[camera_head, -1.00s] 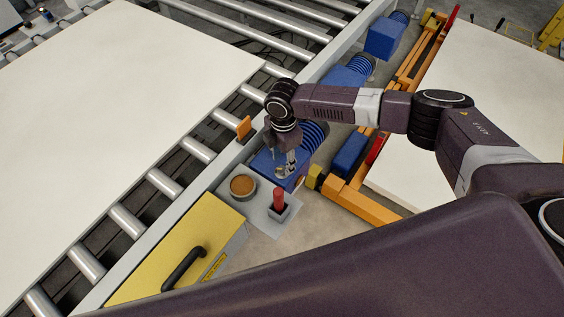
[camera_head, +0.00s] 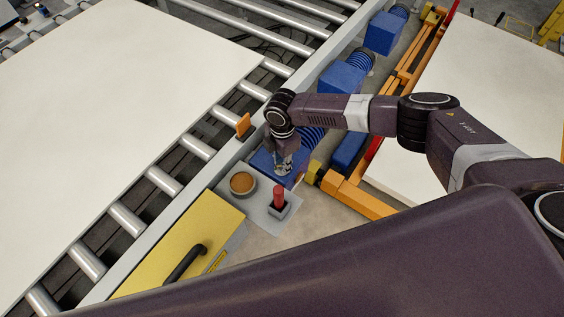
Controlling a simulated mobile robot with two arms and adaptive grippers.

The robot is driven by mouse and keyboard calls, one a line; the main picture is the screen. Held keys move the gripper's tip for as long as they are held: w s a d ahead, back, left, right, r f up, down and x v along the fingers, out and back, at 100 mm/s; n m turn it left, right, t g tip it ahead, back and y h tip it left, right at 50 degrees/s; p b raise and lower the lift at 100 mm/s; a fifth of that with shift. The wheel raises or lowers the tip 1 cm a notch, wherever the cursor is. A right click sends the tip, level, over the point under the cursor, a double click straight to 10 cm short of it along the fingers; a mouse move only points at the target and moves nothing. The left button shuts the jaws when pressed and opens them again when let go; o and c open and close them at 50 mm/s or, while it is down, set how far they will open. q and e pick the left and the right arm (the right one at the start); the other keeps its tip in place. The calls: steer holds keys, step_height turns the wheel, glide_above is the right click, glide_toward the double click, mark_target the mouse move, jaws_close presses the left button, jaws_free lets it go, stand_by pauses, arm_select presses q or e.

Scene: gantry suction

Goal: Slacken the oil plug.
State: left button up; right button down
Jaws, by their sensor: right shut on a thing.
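My right gripper (camera_head: 283,167) reaches down onto the blue drive housing (camera_head: 264,163) beside the roller conveyor. Its fingers are close together at the top of the housing, shut on a small part there. That part is mostly hidden by the fingers; it sits where the oil plug would be, but I cannot make out its shape. My left gripper is not in view.
A round cup with brown contents (camera_head: 243,184) and a red-handled item in a grey holder (camera_head: 278,198) stand close in front of the housing. A yellow cover with a black handle (camera_head: 187,262) lies nearer. Orange rails (camera_head: 357,197) run to the right.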

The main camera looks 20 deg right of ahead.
steer(key=shift+n, duration=0.3)
steer(key=shift+n+b, duration=0.4)
steer(key=shift+n, duration=0.2)
steer(key=n+b, duration=0.1)
steer(key=n, duration=0.1)
steer(key=shift+w+n, duration=0.1)
steer(key=shift+n, duration=0.3)
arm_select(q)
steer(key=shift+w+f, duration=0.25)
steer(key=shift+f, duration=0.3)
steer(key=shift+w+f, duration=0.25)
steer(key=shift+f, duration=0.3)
arm_select(e)
steer(key=shift+n, duration=1.2)
steer(key=shift+r, duration=0.1)
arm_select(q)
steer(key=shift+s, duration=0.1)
arm_select(e)
steer(key=c, duration=1.7)
jaws_free()
step_height(320, 180, up, 12)
